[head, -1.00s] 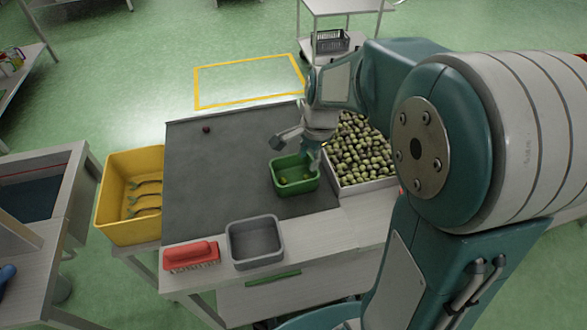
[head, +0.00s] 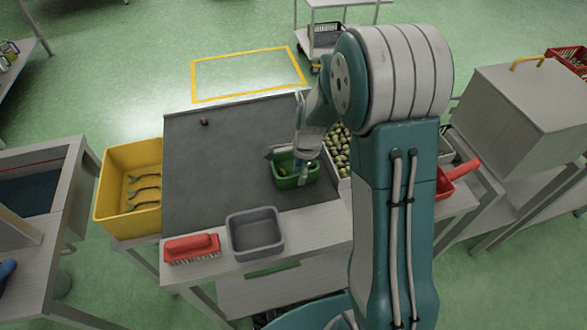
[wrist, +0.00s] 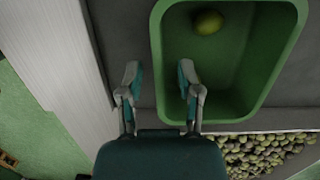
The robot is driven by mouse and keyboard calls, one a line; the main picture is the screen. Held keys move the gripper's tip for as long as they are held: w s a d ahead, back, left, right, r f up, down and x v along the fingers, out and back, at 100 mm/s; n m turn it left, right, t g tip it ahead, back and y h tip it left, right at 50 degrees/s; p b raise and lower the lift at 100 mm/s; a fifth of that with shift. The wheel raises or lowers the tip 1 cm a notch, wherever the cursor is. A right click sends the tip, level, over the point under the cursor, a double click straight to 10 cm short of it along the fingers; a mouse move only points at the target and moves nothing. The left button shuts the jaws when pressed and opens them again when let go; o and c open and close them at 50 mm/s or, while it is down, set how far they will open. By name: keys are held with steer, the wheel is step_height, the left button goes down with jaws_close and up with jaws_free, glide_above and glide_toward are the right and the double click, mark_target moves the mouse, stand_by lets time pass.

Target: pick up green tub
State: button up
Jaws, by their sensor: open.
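The green tub (head: 293,184) stands on the dark mat of the table, beside the olive crate. In the wrist view the tub (wrist: 156,35) fills the upper right, with a yellow-green olive (wrist: 208,22) inside. My gripper (head: 284,154) is open above the tub and partly covers it in the head view. In the wrist view my gripper (wrist: 158,74) has one finger outside the tub's side wall and the other over its inside, with the rim between them. I cannot tell whether the fingertips reach below the rim. Nothing is held.
A crate of olives (head: 341,152) stands close to the tub's right. A grey bin (head: 255,250) and a red brush (head: 192,246) are at the table's front edge. A yellow bin (head: 128,222) is at the left. The mat (head: 220,165) left of the tub is mostly clear.

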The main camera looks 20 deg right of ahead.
steer(key=f, duration=0.2)
steer(key=shift+a+f, duration=0.3)
steer(key=shift+f, duration=0.1)
steer(key=shift+d, duration=0.15)
jaws_close()
